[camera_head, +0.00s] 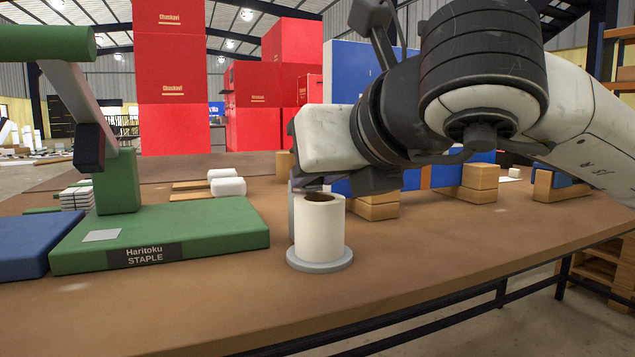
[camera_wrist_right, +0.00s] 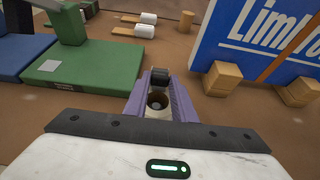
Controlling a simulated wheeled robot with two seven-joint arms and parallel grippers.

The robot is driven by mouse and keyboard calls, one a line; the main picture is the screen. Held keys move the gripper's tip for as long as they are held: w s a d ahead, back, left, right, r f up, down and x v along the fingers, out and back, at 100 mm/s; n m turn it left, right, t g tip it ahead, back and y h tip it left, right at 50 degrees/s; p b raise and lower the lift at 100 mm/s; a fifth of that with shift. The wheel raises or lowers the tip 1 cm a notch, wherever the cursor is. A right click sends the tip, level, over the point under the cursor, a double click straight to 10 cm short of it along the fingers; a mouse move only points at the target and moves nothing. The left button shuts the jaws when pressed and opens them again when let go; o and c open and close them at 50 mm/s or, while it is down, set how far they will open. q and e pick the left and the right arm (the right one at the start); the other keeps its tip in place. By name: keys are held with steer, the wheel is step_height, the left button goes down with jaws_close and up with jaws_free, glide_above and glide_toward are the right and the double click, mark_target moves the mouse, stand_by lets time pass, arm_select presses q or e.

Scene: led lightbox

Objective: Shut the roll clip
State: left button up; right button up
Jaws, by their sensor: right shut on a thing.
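A white paper roll (camera_head: 320,225) stands upright on a round grey base (camera_head: 320,263) near the table's front edge. The roll's open top also shows in the right wrist view (camera_wrist_right: 157,101). My right gripper (camera_wrist_right: 160,84) reaches over the roll from above, its two purple fingers on either side of a dark block (camera_wrist_right: 160,75) at the roll's far edge. This block looks like part of the roll clip, and the fingers are shut on it. In the head view my right arm and the roll hide most of the clip. My left gripper is not in view.
A green stapler-like press (camera_head: 160,232) stands left of the roll, with a blue block (camera_head: 22,243) beside it. White rolls (camera_head: 228,187) lie behind. Wooden blocks (camera_head: 480,182) and a blue lettered panel (camera_wrist_right: 258,45) stand at the right. The table's front right is clear.

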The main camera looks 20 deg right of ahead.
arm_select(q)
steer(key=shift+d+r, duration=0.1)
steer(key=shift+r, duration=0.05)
arm_select(e)
steer(key=shift+f+t, duration=0.2)
steer(key=shift+t, duration=0.1)
steer(key=o, duration=1.1)
steer(key=shift+c, duration=0.2)
steer(key=shift+s, duration=0.15)
steer(key=shift+s+r, duration=0.2)
steer(key=shift+s, duration=0.05)
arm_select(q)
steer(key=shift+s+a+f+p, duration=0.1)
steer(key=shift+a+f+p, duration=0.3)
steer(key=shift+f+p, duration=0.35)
arm_select(e)
steer(key=v, duration=0.9)
steer(key=shift+s, duration=0.3)
steer(key=shift+d, duration=0.1)
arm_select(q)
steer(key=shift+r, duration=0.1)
